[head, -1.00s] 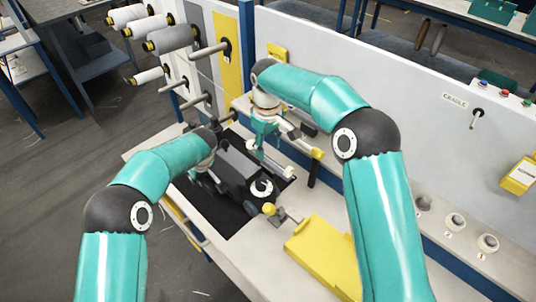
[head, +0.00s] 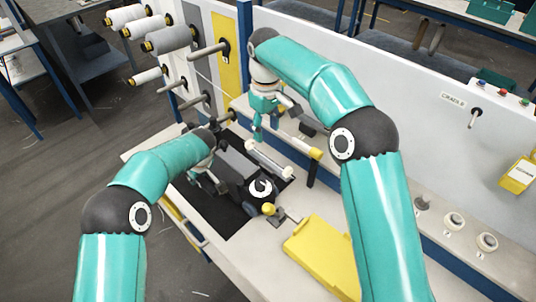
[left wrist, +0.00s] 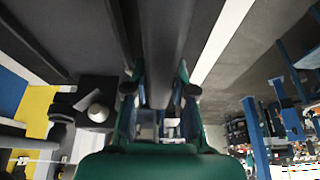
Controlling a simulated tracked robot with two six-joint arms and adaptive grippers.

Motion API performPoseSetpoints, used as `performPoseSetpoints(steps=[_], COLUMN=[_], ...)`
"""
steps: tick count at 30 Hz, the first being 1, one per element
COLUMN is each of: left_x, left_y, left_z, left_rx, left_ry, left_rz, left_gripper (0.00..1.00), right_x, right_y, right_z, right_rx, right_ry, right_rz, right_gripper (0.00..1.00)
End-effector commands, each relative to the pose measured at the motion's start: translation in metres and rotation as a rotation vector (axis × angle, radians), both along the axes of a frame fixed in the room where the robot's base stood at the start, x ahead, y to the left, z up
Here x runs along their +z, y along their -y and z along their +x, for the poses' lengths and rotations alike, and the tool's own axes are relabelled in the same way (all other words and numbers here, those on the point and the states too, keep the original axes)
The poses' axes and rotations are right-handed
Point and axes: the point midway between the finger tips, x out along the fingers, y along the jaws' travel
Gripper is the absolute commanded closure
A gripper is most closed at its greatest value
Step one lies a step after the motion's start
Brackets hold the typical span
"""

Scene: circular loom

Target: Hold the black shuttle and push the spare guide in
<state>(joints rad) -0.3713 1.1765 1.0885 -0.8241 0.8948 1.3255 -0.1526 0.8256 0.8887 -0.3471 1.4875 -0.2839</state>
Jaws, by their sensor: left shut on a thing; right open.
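The black shuttle (head: 234,179) is a dark block low on the bench, over a black panel. A round white-and-black piece (head: 262,187) sits at its right end; I cannot tell whether this is the spare guide. My left gripper (head: 217,181) is shut on the shuttle from the left. In the left wrist view, the fingers (left wrist: 160,90) flank a long dark bar (left wrist: 166,45), seemingly the shuttle. My right gripper (head: 258,133) is open, pointing down above and behind the shuttle, near a pale rod (head: 270,160). Its fingertips are small and I see no object between them.
A yellow flat case (head: 322,258) lies on the bench at the front right. A yellow knob (head: 268,209) stands close to the shuttle's right end. White spools (head: 170,38) hang at the back left.

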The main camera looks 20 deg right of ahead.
Motion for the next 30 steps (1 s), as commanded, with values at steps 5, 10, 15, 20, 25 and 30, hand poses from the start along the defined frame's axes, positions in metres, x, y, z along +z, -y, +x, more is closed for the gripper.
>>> performPoseSetpoints(steps=[5, 10, 15, 20, 25, 30], left_x=[-0.002, -0.002, -0.001, 0.0, 0.01, 0.035], left_y=[0.0, 0.0, 0.0, 0.0, 0.002, 0.007], left_z=[-0.001, -0.001, -0.001, 0.0, -0.003, -0.012], left_rx=[0.001, 0.0, 0.0, 0.0, -0.001, -0.001], left_ry=[-0.006, -0.004, -0.002, -0.001, 0.001, 0.003], left_rz=[0.001, 0.001, 0.0, 0.0, 0.0, -0.001], left_gripper=[1.0, 0.52, 0.46, 0.46, 0.46, 0.46], right_x=[0.0, 0.0, 0.0, 0.0, 0.0, 0.0], right_y=[0.0, 0.0, 0.0, 0.0, 0.0, 0.0], right_z=[0.0, 0.0, 0.0, 0.0, 0.0, 0.0], right_rx=[0.0, 0.0, 0.0, 0.0, 0.0, 0.0], right_ry=[0.0, 0.0, 0.0, 0.0, 0.0, 0.0], right_rz=[0.0, 0.0, 0.0, 0.0, 0.0, 0.0], right_gripper=[0.49, 0.49, 0.49, 0.49, 0.49, 0.49])
